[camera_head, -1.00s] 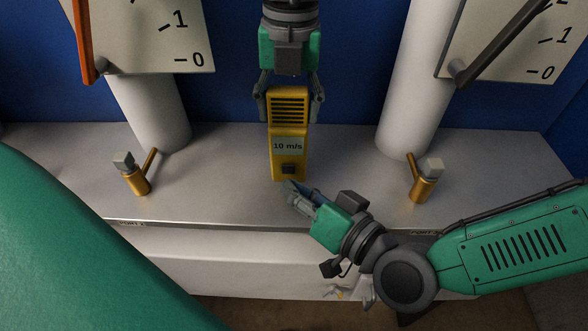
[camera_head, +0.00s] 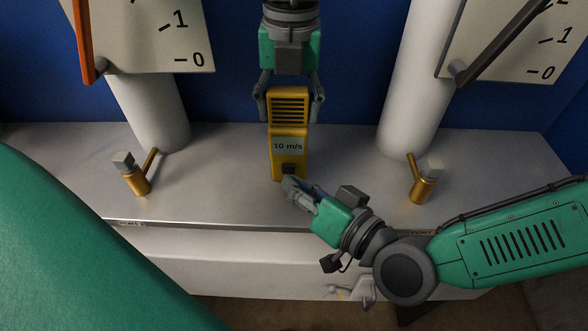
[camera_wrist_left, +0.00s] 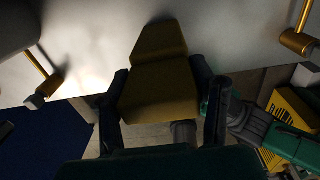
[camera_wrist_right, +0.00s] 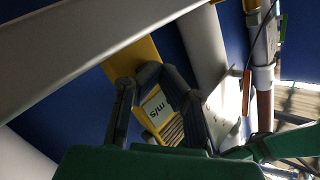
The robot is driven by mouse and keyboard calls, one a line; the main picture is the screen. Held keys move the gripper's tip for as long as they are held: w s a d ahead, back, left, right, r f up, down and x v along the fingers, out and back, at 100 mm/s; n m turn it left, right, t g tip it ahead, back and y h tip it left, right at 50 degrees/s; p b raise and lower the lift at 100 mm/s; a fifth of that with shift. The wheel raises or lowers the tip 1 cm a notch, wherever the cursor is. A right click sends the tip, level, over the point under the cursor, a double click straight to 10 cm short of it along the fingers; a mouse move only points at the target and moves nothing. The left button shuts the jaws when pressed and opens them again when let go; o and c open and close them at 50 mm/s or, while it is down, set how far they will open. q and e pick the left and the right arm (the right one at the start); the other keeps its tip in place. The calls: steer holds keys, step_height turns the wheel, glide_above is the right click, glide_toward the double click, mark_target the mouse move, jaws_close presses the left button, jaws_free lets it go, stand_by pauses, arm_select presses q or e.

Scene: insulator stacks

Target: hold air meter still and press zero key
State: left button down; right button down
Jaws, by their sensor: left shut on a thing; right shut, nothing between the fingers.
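The yellow air meter (camera_head: 289,130) stands on the grey bench, with a vent grille at its top, a display reading 10 m/s and a dark key (camera_head: 289,168) near its lower end. My left gripper (camera_head: 289,100) is shut on the meter's upper part from both sides; the meter's back shows between its fingers in the left wrist view (camera_wrist_left: 160,75). My right gripper (camera_head: 288,184) is shut and empty, its fingertips at the meter's lower end, just below the key. Whether they touch it I cannot tell. The right wrist view shows the display (camera_wrist_right: 157,108) partly behind the fingers.
Brass valves with grey knobs stand left (camera_head: 135,178) and right (camera_head: 425,182) of the meter on the bench (camera_head: 220,190). White columns (camera_head: 150,110) rise behind them with dial boards. Bare bench lies between valves and meter.

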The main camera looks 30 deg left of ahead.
steer(key=shift+w+a, duration=0.3)
steer(key=shift+w, duration=0.25)
stand_by(1.2)
steer(key=shift+s, duration=0.1)
steer(key=shift+s+d, duration=0.55)
steer(key=shift+s, duration=0.25)
steer(key=shift+s+d, duration=0.45)
steer(key=shift+s, duration=0.25)
steer(key=shift+s+d, duration=0.4)
steer(key=shift+s, duration=0.35)
steer(key=shift+s+d, duration=0.45)
steer(key=shift+s, duration=0.25)
